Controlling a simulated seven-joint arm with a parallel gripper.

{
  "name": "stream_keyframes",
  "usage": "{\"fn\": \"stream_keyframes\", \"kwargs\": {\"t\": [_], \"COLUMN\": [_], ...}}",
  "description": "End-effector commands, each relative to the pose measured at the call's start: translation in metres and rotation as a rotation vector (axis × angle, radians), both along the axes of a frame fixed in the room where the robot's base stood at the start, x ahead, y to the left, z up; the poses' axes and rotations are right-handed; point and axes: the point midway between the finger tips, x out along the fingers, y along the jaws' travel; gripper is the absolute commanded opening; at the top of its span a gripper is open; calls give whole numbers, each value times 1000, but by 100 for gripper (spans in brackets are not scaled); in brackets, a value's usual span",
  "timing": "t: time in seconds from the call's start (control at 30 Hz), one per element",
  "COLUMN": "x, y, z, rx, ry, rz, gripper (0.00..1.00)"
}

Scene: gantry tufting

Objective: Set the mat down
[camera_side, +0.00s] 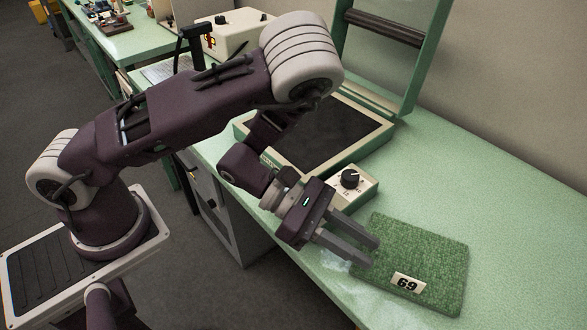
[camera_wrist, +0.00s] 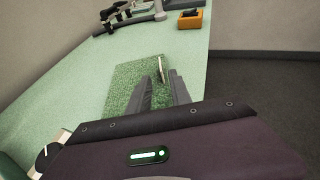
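The mat (camera_side: 425,252) is a green, grass-like rectangle with a pale tag marked 69 (camera_side: 408,283). In the side view it appears to lie flat on the green bench near its front edge. My gripper (camera_side: 374,254) reaches over the mat's left edge from the left. Its two grey fingers are apart, with a gap between them and nothing visibly clamped. In the wrist view the fingers (camera_wrist: 160,88) show in front of the mat (camera_wrist: 122,80), and the tag (camera_wrist: 161,69) shows as a thin pale strip beyond the gap. Whether the fingertips touch the mat cannot be told.
A small cream box with a black knob (camera_side: 350,179) stands close behind my gripper. A dark-topped machine with a raised frame (camera_side: 318,132) is further back. An orange box (camera_wrist: 190,20) sits at the far bench end. The bench right of the mat (camera_side: 525,225) is clear.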

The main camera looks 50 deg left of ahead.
Motion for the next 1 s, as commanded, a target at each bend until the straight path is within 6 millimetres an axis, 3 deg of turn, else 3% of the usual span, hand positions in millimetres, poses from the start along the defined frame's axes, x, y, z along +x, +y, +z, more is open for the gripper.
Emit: {"fn": "stream_keyframes", "kwargs": {"t": [0.13,0.23,0.33,0.43,0.53,0.6,0.67,0.7,0.83,0.9,1.0], "x": [9,47,94,110,83,40,-5,-35,-113,-137,-150], "y": [3,21,68,132,195,226,240,243,238,234,231], "z": [5,27,67,113,157,180,192,196,199,197,195], "rx": [-5,-48,-207,-514,-969,-1351,-1680,1830,1695,1648,1617], "ry": [31,184,459,775,1110,1334,1494,-1534,-1225,-1132,-1080], "rz": [47,274,678,1123,1542,1785,1945,-1971,-1557,-1453,-1398], "gripper": [25,25,25,25,25,25,25,25,25,25,25]}}
